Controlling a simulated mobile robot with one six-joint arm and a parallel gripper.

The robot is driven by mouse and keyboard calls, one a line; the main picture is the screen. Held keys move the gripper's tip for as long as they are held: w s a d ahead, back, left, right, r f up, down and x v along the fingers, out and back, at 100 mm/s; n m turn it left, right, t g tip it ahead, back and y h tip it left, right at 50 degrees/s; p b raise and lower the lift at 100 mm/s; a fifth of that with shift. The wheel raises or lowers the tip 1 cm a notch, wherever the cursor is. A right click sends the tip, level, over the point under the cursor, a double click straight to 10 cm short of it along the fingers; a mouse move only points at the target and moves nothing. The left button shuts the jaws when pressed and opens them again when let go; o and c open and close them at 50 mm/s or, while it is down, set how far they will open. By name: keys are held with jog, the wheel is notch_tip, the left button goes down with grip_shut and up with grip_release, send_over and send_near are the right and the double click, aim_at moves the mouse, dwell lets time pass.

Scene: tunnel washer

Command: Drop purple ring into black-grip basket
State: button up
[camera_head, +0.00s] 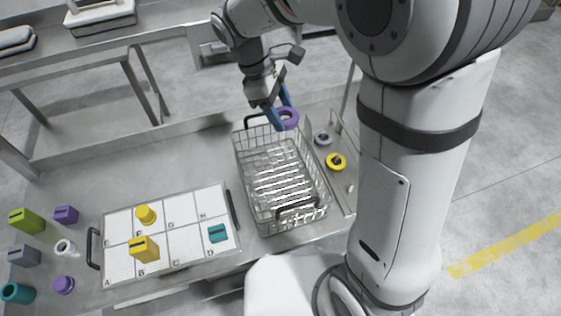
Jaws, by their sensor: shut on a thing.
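My gripper (280,112) has blue fingers and is shut on the purple ring (290,117). It holds the ring above the far end of the wire basket, towards its right side. The basket (241,165) is a silver wire basket with a black grip at its far end and another black grip at its near end. Its wire floor shows, and I see nothing lying in it. My gripper partly covers the basket's far rim.
Right of the basket lie a grey ring (322,138) and a yellow ring (336,161). A white lettered tray (183,208) with yellow and teal pieces sits left of the basket. Several coloured blocks and cylinders stand at the far left. A bench (90,60) stands behind.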

notch_tip(320, 180, down, 6)
jog(key=b, duration=0.4)
jog(key=shift+s+b, duration=0.1)
jog(key=shift+b, duration=0.25)
jog(key=shift+r, duration=0.1)
jog(key=o, duration=1.1)
jog(key=shift+c, duration=0.2)
jog(key=s+v, duration=0.1)
jog(key=v, duration=0.6)
jog(key=shift+w+r, duration=0.4)
jog(key=shift+w, duration=0.1)
jog(key=shift+a, duration=0.15)
